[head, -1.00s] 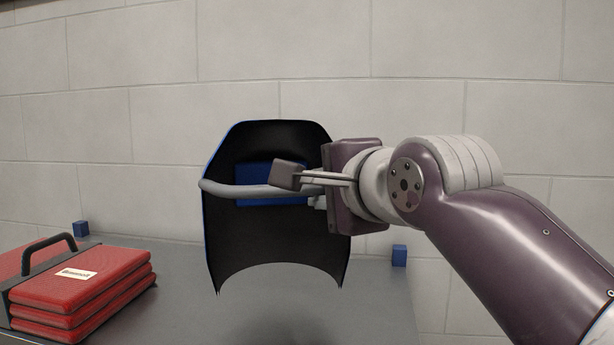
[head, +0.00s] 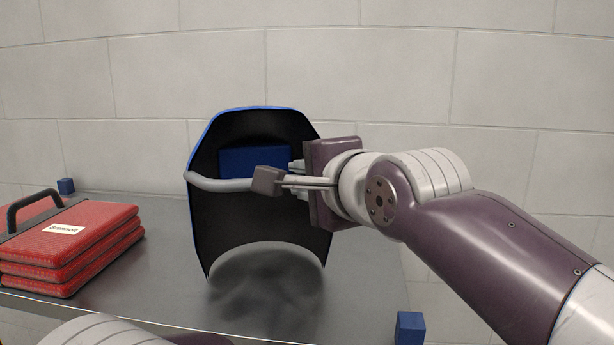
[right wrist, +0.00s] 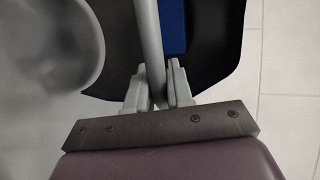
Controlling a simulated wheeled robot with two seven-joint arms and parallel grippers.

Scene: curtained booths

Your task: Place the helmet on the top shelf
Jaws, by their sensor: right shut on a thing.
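The helmet (head: 258,215) is a black welding-mask shell with a blue edge, a blue inner panel and a grey headband; its hollow side faces me. My right gripper (head: 278,182) is shut on the grey headband and holds the helmet upright over the grey metal shelf top (head: 370,285). In the right wrist view the gripper's fingers (right wrist: 158,88) close on the grey band, with the helmet's dark shell (right wrist: 215,60) behind. I cannot tell whether the helmet's lower edge touches the surface. A piece of my left arm shows at the bottom edge; its gripper is out of view.
A stack of red cases (head: 70,245) with a black handle and a white label lies at the left on the shelf top. Small blue blocks mark corners, one at back left (head: 66,186) and one at front right (head: 410,328). A pale block wall (head: 450,80) stands behind.

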